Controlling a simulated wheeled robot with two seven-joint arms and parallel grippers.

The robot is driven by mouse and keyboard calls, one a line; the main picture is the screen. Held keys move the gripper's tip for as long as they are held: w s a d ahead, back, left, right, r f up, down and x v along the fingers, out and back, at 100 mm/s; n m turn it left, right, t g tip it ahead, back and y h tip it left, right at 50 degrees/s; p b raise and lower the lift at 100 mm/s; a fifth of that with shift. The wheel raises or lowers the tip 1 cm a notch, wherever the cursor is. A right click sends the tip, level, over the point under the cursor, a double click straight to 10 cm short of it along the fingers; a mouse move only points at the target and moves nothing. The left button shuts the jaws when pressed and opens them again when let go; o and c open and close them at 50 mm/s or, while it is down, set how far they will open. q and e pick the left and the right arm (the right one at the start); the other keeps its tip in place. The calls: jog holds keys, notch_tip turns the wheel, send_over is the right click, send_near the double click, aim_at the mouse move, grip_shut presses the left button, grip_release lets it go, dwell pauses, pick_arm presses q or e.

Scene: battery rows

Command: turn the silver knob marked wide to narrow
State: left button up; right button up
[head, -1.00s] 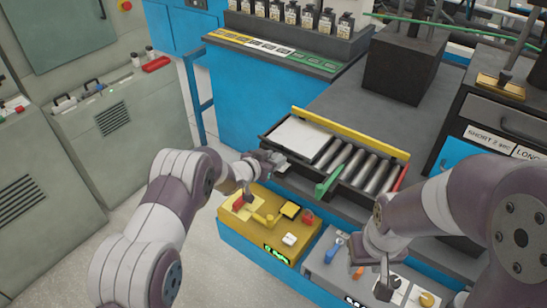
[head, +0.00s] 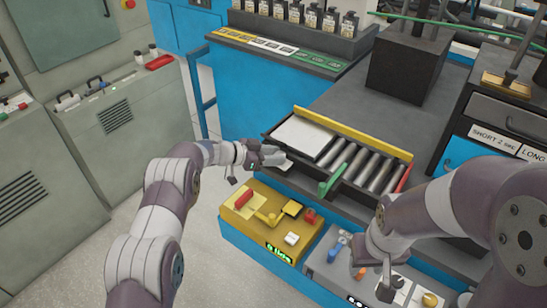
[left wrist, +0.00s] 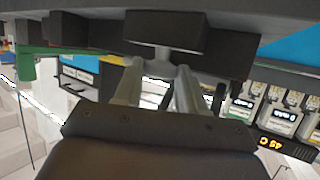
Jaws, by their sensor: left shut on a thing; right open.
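My left gripper (head: 272,156) is at the left front edge of the roller tray (head: 265,138). In the left wrist view its two grey fingers close together on a small silver piece, which I take as the silver knob (left wrist: 160,50). The knob sits against a dark edge, and the fingers hide most of it. I cannot read a wide or narrow mark or tell where it points. My right gripper (head: 374,280) is open and empty, above the grey control panel (head: 325,262) at the lower right.
A yellow control box (head: 240,222) with a red block and levers stands just below my left gripper. A green lever (head: 334,178) sticks out at the tray's front. Bottles (head: 308,18) line a shelf behind. The floor (head: 215,270) left of the yellow box is clear.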

dwell(0.3)
pick_arm(q)
jog(key=o, duration=1)
